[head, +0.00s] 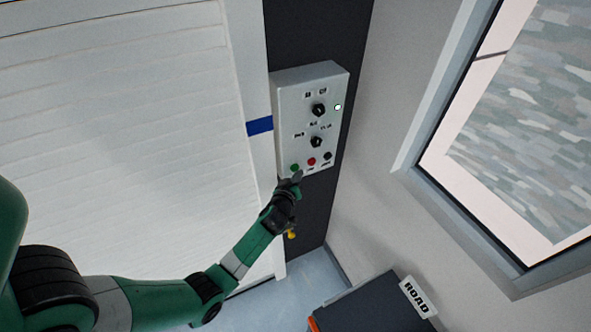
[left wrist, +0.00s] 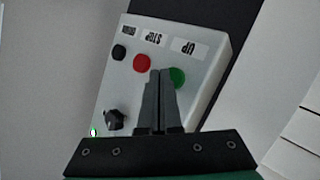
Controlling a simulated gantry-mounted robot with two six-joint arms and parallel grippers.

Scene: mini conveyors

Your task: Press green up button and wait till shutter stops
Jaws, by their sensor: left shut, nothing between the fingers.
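A grey control box (head: 298,100) hangs on a dark wall strip beside the white slatted shutter (head: 120,90). Its lower row has a green button (head: 294,167), a red button (head: 311,161) and a black button (head: 328,155). In the left wrist view the green button (left wrist: 177,77) sits by the UP label (left wrist: 188,48). My left gripper (head: 295,178) is shut and empty, with its tips just below the green button. In the left wrist view the fingertips (left wrist: 160,73) overlap the button's edge; contact cannot be told. My right gripper is not in view.
Black knobs (head: 318,110) and a lit lamp (head: 337,107) are higher on the box. A window (head: 525,110) is at the right. A dark bin (head: 370,308) with a ROAD sign (head: 418,297) stands at the lower right.

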